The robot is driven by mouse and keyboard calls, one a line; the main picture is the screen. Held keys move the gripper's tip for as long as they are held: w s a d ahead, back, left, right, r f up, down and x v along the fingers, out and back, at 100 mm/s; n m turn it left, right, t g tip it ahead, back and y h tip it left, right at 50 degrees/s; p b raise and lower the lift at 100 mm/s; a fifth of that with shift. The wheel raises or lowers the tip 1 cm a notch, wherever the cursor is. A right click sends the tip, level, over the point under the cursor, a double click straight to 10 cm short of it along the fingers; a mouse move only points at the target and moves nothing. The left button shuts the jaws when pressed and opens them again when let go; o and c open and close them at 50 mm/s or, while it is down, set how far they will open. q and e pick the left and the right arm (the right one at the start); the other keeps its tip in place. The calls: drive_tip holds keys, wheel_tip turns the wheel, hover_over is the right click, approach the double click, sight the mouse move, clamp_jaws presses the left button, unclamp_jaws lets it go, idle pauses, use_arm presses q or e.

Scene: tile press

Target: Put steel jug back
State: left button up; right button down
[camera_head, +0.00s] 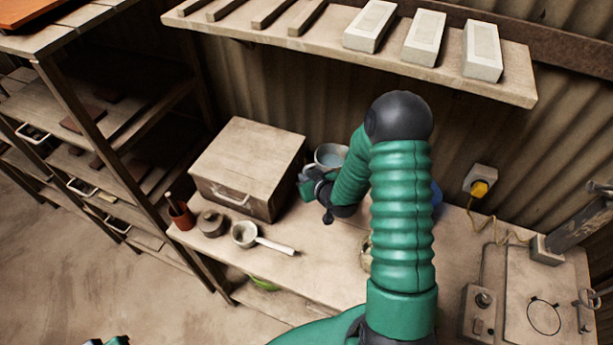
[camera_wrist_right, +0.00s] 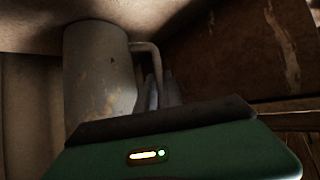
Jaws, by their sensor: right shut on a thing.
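The steel jug (camera_head: 331,154) is at the back of the bench, beside the wooden box, with its open top showing a pale blue-grey inside. In the right wrist view the jug (camera_wrist_right: 97,75) is grey with worn patches, and its handle faces right, close to my fingers. My right gripper (camera_head: 314,181) is at the jug's near side and shut on it, apparently by the handle. The fingertips are mostly hidden. I cannot tell whether the jug's base touches the bench. A small green and dark part of my left arm shows at the bottom edge.
A wooden box (camera_head: 247,166) stands left of the jug. A ladle (camera_head: 246,234), a dark round pot (camera_head: 211,223) and a red-brown cup (camera_head: 181,216) sit near the front edge. A shelf (camera_head: 290,40) with pale blocks hangs above. A press (camera_head: 543,300) stands at right.

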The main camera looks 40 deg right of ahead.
drive_tip(key=shift+d, duration=0.1)
drive_tip(key=c, duration=1.6)
unclamp_jaws()
drive_tip(key=shift+o, duration=0.5)
drive_tip(key=shift+a, duration=0.25)
